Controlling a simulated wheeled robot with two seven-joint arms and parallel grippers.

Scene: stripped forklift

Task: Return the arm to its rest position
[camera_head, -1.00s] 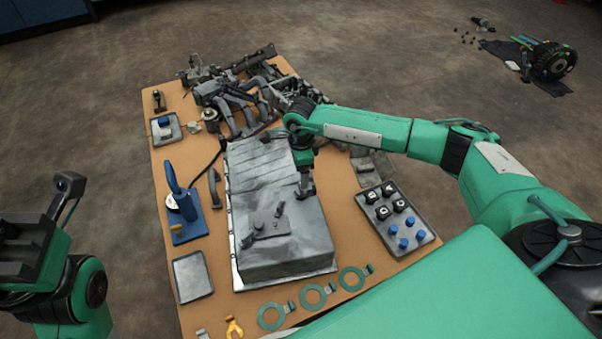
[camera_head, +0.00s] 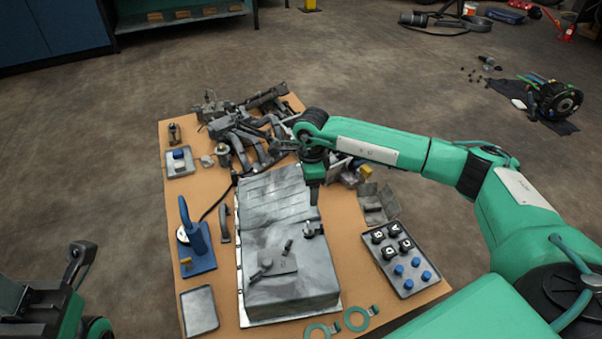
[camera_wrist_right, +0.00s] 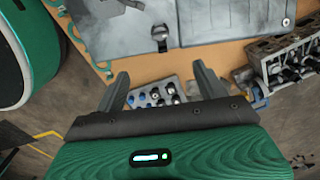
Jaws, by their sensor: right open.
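My right arm (camera_head: 375,148) reaches in from the right over the table (camera_head: 188,262) in the head view. My right gripper (camera_head: 314,196) hangs down above the grey metal case (camera_head: 293,293). In the right wrist view the right gripper (camera_wrist_right: 158,92) has its two fingers apart with nothing between them. A tray of black and blue caps (camera_wrist_right: 154,95) shows beyond the fingers, farther off. My left gripper (camera_head: 40,305) is at the lower left edge, off the table and partly cut off; its jaws cannot be made out.
Dark metal parts (camera_head: 245,130) crowd the table's back. A blue tool stand (camera_head: 198,258) and an empty tray (camera_head: 200,310) are at the left. A cap tray (camera_head: 405,285) and green rings (camera_head: 357,318) lie right and front.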

